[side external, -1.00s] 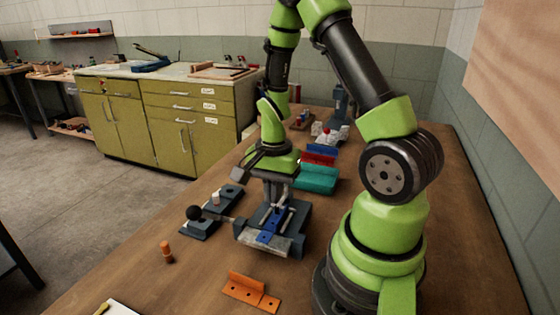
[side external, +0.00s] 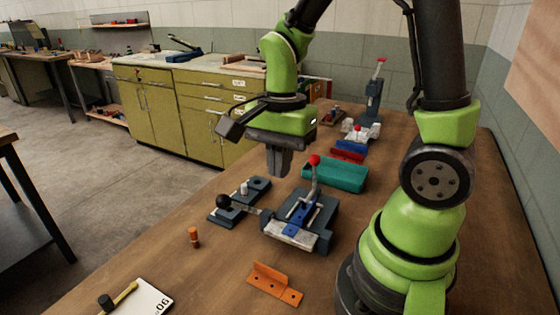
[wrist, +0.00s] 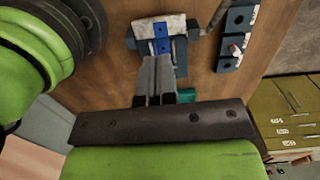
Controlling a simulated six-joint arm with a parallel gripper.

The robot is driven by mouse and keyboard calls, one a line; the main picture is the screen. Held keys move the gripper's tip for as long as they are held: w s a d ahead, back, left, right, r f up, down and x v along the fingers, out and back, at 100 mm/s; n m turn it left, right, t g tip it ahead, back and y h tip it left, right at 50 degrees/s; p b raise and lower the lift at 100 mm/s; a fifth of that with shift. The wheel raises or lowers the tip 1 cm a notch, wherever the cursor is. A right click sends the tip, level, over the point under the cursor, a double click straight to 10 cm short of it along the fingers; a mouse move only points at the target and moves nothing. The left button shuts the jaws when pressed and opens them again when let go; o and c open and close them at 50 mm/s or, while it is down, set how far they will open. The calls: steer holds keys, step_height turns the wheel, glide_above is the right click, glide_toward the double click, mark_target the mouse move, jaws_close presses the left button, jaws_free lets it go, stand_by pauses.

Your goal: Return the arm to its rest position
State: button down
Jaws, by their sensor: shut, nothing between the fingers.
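My green arm's gripper (side external: 279,165) hangs fingers-down above the bench in the side view, apart from everything below it. Its grey fingers are together and empty. In the wrist view the gripper (wrist: 156,62) points toward the clamp fixture. The grey clamp fixture (side external: 322,222) sits below and to the right of my gripper, with a blue angled part (side external: 297,221) in it and a red-knobbed lever (side external: 315,162) standing upright. The blue part also shows in the wrist view (wrist: 161,32), partly hidden by my fingers.
An orange bracket (side external: 274,283) and an orange-brown peg (side external: 194,237) lie in front, with bare wood between.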

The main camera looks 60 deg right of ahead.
steer(key=s+a+r+n+t, duration=0.2)
steer(key=s+r+n+t, duration=0.1)
steer(key=r+n, duration=0.3)
steer(key=s+a+r+n+t+y, duration=0.1)
steer(key=s+a+r+n+t, duration=0.1)
steer(key=r+n, duration=0.4)
steer(key=shift+s+r+n+t, duration=0.2)
steer(key=shift+s+n+t, duration=0.7)
steer(key=shift+t, duration=0.3)
